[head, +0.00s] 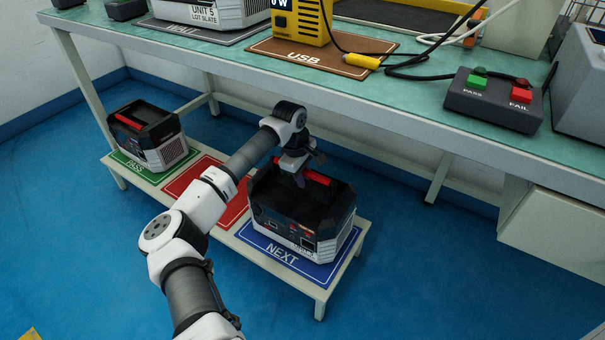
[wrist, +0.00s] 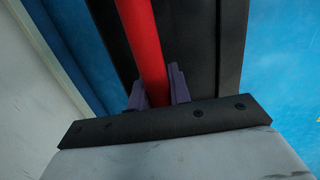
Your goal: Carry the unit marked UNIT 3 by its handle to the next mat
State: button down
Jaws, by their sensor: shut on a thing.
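A black and grey unit (head: 290,210) with a red handle stands over the blue mat marked NEXT (head: 268,246) on the low bench. Its front label is too small to read surely. My gripper (head: 299,172) is above the unit, shut on the red handle (head: 318,176). In the wrist view the purple fingers of my gripper (wrist: 158,88) stand either side of the red handle (wrist: 143,40). The unit looks upright; I cannot tell whether its base touches the mat.
A similar unit (head: 146,130) stands on the green PASS mat (head: 128,164) at the bench's left. The red mat (head: 190,184) between is empty, partly behind my arm. The green-topped worktable (head: 390,104) overhangs behind, with a PASS/FAIL button box (head: 492,104). Blue floor (head: 440,270) is clear at right.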

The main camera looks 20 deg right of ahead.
jog(key=shift+f, duration=0.45)
jog(key=c, duration=1.3)
grip_release()
jog(key=shift+f, duration=0.2)
jog(key=shift+s+a+r+p, duration=0.1)
jog(key=shift+a+r+p, duration=0.15)
jog(key=shift+r, duration=1)
jog(key=shift+w+a+r+p, duration=0.1)
jog(key=shift+a+r+p, duration=0.15)
jog(key=shift+r, duration=1)
jog(key=shift+s+a+r+p, duration=0.15)
jog(key=shift+r+p, duration=0.15)
jog(key=shift+r, duration=0.95)
